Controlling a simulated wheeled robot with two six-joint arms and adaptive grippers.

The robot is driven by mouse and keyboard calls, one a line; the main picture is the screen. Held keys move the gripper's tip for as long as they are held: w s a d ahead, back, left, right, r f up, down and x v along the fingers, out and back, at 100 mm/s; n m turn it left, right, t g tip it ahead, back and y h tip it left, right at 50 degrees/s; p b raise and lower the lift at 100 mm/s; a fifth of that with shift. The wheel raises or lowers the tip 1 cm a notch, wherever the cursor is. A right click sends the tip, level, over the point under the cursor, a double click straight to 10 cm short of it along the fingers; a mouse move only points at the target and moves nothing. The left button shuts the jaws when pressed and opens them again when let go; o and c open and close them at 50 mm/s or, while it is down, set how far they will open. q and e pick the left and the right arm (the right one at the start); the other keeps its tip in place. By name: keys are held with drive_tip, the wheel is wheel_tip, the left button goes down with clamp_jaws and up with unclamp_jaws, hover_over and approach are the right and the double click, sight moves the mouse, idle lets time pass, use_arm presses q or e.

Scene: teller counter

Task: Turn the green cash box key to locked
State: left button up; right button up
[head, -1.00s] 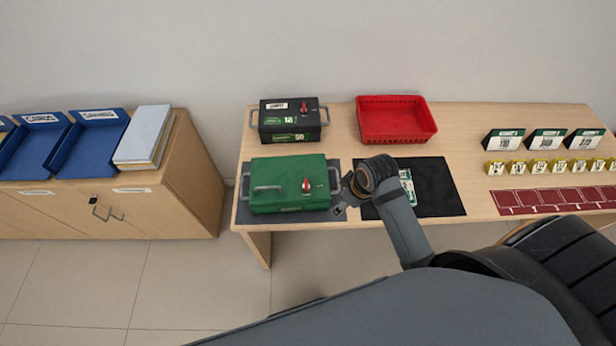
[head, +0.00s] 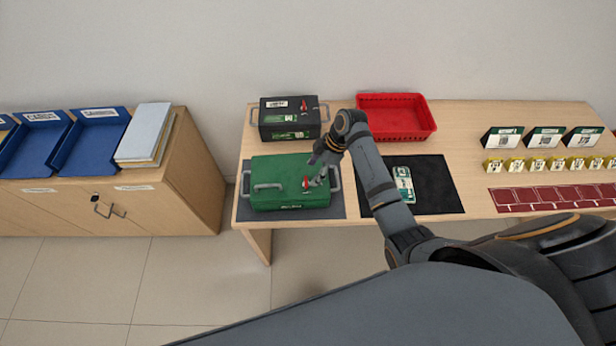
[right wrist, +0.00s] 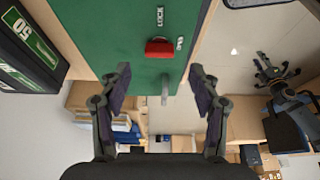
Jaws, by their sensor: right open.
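The green cash box (head: 280,198) stands closed on a grey mat at the left of the table. Its red key (head: 306,184) is on the right part of the lid, partly hidden by my gripper in the head view. In the right wrist view the red key (right wrist: 159,48) lies crosswise, with a LOCK mark above it and a second, unreadable mark to its right. My right gripper (right wrist: 160,82) is open and empty, its fingers spread to either side and below the key in that view. It shows from above at the box's right side (head: 321,168). My left gripper is not in view.
A black cash box (head: 290,128) with its own red key stands behind the green one. A red tray (head: 395,125) is at the back. A black mat (head: 440,185) with a banknote bundle (head: 403,184) lies to the right. Grey side handles flank the green box.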

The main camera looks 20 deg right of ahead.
sight(306, 181)
drive_tip(key=x, duration=0.5)
drive_tip(key=shift+a+f, duration=0.1)
drive_tip(key=shift+f, duration=0.15)
drive_tip(key=shift+c, duration=0.5)
drive_tip(key=c, duration=1.1)
drive_tip(key=shift+o, duration=0.2)
drive_tip(key=shift+w, duration=0.1)
